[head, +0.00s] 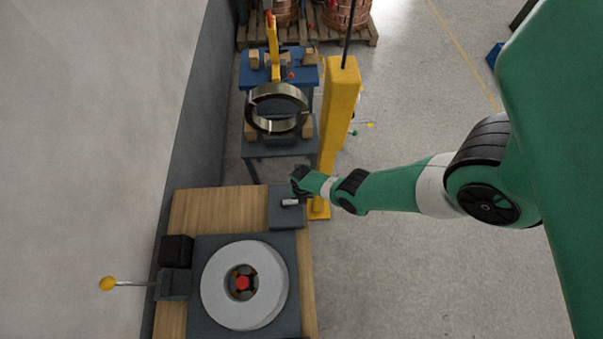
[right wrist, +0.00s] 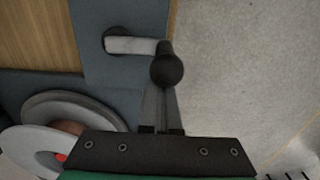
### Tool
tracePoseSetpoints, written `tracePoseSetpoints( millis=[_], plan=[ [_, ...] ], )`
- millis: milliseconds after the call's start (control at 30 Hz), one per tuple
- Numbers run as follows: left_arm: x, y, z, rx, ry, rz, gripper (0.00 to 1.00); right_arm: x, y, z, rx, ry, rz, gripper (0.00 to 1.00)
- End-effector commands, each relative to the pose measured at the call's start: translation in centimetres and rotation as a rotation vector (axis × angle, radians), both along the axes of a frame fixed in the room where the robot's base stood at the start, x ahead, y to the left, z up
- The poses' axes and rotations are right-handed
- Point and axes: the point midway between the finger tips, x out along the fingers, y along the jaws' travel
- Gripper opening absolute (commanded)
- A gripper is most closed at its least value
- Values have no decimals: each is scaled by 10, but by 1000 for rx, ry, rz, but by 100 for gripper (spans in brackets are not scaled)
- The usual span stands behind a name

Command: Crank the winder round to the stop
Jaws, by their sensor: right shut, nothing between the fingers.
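The winder's crank shows in the head view as a short pale crank arm (head: 290,202) on a dark grey block at the bench's far right corner. In the right wrist view the crank arm (right wrist: 132,45) points right from its pivot and ends at a dark round knob (right wrist: 167,68). My right gripper (head: 298,182) is at the knob end; in the right wrist view its shut, empty fingers (right wrist: 163,92) converge just below the knob, which partly covers their tips. I cannot tell whether they touch it. The winder's pale round spool (head: 215,285) with a red centre lies nearer. My left gripper is out of view.
The wooden bench (head: 220,208) carries the winder. A yellow-knobbed lever (head: 107,284) sticks out at left. A yellow post (head: 338,115) stands just beyond the crank. Behind are a metal ring (head: 262,93) on a stand and copper coils (head: 347,14). Floor at right is open.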

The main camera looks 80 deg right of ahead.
Motion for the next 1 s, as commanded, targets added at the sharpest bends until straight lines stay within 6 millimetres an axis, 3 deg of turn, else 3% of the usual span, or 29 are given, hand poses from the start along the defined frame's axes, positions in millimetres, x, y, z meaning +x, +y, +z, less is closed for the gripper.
tracePoseSetpoints(
  millis=[200,567,1000],
  plan=[
    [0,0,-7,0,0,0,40,2,-23,0,-13,-8,-1,0],
    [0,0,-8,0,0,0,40,3,-24,0,-9,-6,0,0],
    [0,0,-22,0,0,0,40,14,-50,0,-8,-5,0,0]
  ],
)
